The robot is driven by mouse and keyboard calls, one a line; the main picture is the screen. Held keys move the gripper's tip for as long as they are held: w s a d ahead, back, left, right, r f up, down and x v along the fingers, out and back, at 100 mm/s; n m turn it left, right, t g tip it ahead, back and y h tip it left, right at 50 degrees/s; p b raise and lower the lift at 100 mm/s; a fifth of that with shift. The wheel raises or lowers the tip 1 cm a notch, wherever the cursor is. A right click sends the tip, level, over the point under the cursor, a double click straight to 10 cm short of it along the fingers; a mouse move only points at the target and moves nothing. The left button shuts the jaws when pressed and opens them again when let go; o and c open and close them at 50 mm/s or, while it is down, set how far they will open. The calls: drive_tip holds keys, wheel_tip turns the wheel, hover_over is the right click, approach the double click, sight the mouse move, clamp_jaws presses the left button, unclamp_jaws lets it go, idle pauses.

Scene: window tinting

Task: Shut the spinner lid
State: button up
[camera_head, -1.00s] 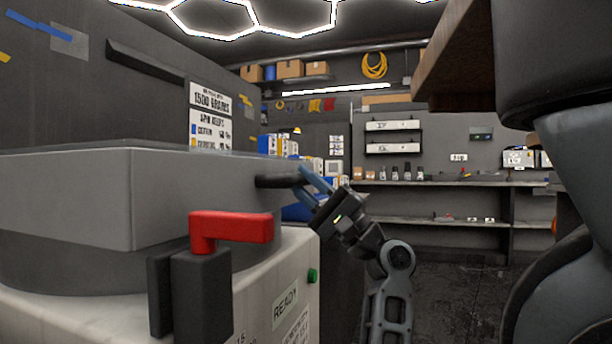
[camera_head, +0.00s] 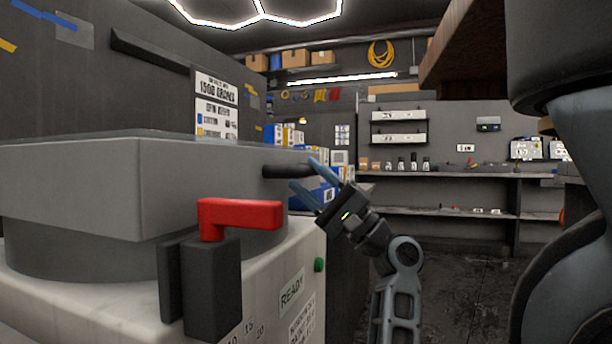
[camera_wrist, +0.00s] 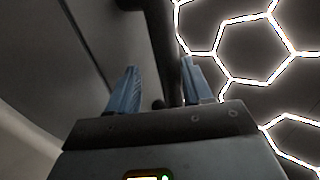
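The spinner lid (camera_head: 70,185) is a large grey slab at the left in the head view. It lies level over the dark round drum (camera_head: 75,255) of the pale spinner body. A black bar handle (camera_head: 286,171) sticks out from the lid's right side; a dark bar, likely this handle, also shows in the wrist view (camera_wrist: 161,45). My gripper (camera_head: 308,184) is at the handle's outer end, its blue fingers spread apart. In the wrist view my gripper (camera_wrist: 158,90) shows the bar running between and beyond the fingers; contact cannot be told.
A red-handled latch on a black block (camera_head: 212,285) stands at the spinner's front. A green button (camera_head: 319,264) and a READY label (camera_head: 291,291) are on the body. A dark panel with a sign (camera_head: 216,105) rises behind. Shelves (camera_head: 450,213) line the back wall; the floor (camera_head: 450,275) between is clear.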

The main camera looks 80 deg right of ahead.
drive_tip(key=v, duration=0.6)
drive_tip(key=shift+s+f, duration=0.1)
drive_tip(key=shift+s, duration=0.1)
idle(0.4)
